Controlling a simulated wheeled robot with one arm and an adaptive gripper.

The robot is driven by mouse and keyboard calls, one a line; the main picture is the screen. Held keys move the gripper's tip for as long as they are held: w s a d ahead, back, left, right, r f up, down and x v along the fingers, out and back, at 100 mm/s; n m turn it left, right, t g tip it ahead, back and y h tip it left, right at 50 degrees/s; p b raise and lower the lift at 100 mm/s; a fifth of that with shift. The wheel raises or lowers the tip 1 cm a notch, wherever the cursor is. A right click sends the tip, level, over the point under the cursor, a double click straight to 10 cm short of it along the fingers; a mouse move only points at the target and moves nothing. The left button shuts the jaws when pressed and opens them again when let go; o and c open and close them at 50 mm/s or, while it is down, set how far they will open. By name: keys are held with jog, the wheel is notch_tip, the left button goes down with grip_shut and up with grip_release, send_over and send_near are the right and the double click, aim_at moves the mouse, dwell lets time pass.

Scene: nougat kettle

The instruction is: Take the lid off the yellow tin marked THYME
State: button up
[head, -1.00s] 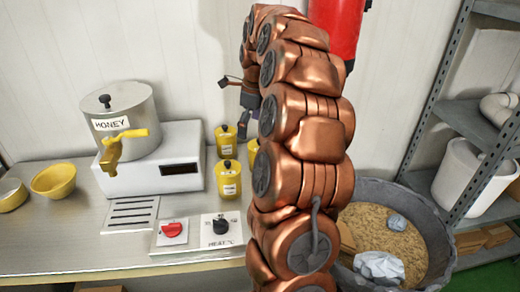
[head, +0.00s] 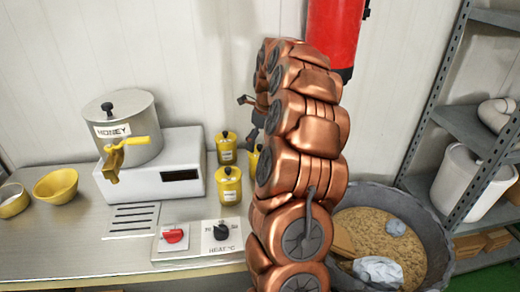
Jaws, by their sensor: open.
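Several yellow tins with dark lid knobs stand on the steel counter, right of the white scale-like box. One tin (head: 226,148) is at the back, another (head: 229,187) is in front, and a third (head: 253,162) is partly hidden by my arm. All have lids on where I can see them. Their small labels are too small to read, so I cannot tell which is marked THYME. My gripper (head: 242,101) is open and empty, in the air above and slightly right of the back tin. My copper arm hides part of the gripper's surroundings.
A steel HONEY kettle (head: 124,130) with a yellow tap stands on the white box (head: 165,178). A control panel (head: 200,241) with knobs is at the counter's front. Yellow bowls (head: 55,186) sit left. A red cylinder (head: 333,35) hangs behind my arm; a grey tub (head: 437,235) stands right.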

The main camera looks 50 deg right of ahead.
aim_at(260, 150)
jog(key=shift+w+f+p, duration=0.2)
jog(key=shift+f+p, duration=0.15)
jog(key=shift+f, duration=1.05)
jog(key=c, duration=0.9)
jog(key=shift+s+a, duration=0.1)
jog(key=shift+c, duration=1)
